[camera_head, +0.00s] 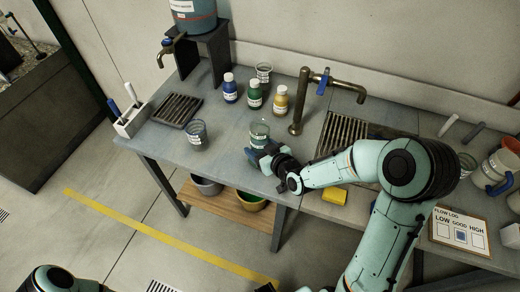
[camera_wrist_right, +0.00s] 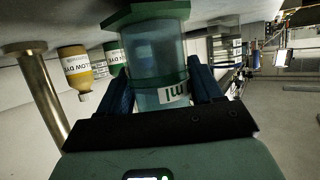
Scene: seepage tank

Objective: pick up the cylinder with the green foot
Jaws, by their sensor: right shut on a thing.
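The cylinder with the green foot (camera_wrist_right: 156,52) is a clear, blue-tinted vessel with a dark green six-sided foot (camera_wrist_right: 146,14) and a white "ml" label. It also shows in the head view (camera_head: 260,131) near the middle of the bench. My right gripper (camera_wrist_right: 162,85) is shut on it, with one blue finger on each side. In the head view my right gripper (camera_head: 262,152) reaches it from the front. Whether its foot touches the bench top is hard to tell. My left gripper is not in view; only part of that arm shows at lower left.
Blue (camera_head: 230,91), green (camera_head: 254,97) and yellow (camera_head: 281,101) dye bottles stand behind the cylinder. A beaker (camera_head: 197,134) stands to the left and another (camera_head: 264,71) at the back. A brass tap (camera_head: 299,108) rises to the right, beside a drain grate (camera_head: 338,129).

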